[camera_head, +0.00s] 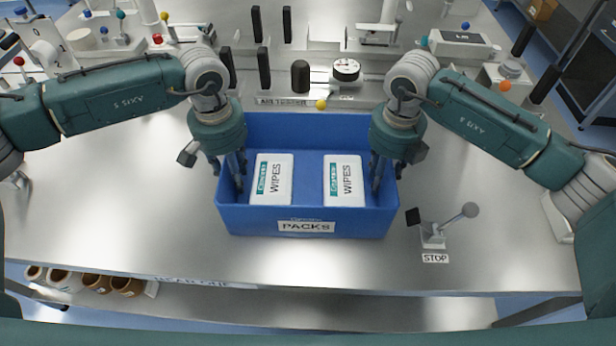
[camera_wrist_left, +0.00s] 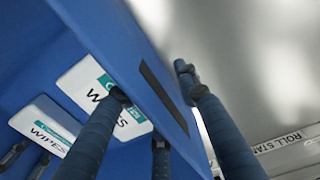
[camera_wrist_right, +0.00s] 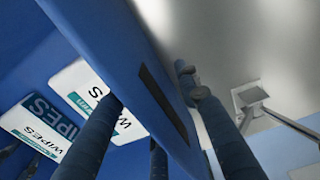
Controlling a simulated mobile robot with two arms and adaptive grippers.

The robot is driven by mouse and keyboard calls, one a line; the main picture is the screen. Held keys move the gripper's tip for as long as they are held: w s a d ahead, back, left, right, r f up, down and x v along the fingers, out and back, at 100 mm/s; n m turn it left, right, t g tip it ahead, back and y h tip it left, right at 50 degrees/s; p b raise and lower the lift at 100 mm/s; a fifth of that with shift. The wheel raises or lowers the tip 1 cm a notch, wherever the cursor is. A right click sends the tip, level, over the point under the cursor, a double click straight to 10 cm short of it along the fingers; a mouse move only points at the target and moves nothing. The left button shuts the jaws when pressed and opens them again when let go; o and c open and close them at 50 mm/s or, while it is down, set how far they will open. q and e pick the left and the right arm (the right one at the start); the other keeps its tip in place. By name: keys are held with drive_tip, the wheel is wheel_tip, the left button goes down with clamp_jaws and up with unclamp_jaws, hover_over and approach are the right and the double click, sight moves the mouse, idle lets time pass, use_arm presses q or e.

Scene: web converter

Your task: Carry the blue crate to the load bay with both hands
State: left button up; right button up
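The blue crate (camera_head: 255,222), labelled PACKS, sits on the steel table with two white wipes packs inside, a left one (camera_head: 271,180) and a right one (camera_head: 344,181). My left gripper (camera_head: 231,176) is at the crate's left wall, open, with fingers on both sides of the wall. My right gripper (camera_head: 384,178) straddles the right wall in the same way, also open. Both wrist views show the wall, with a dark slot, between the fingers: the left wall (camera_wrist_left: 125,50) and the right wall (camera_wrist_right: 110,40). Gaps show beside the fingers; contact cannot be told.
A STOP lever (camera_head: 433,236) stands just right of the crate. Behind the crate are a dial gauge (camera_head: 346,69), a black knob (camera_head: 300,77) and machine rails. The table is clear left of the crate. Brown rolls (camera_head: 127,286) lie below the front edge.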

use_arm(q)
clamp_jaws()
use_arm(e)
clamp_jaws()
use_arm(q)
drive_tip(key=shift+w+r, duration=0.15)
drive_tip(key=shift+r, duration=0.1)
use_arm(e)
drive_tip(key=shift+w+r, duration=0.15)
drive_tip(key=shift+r, duration=0.1)
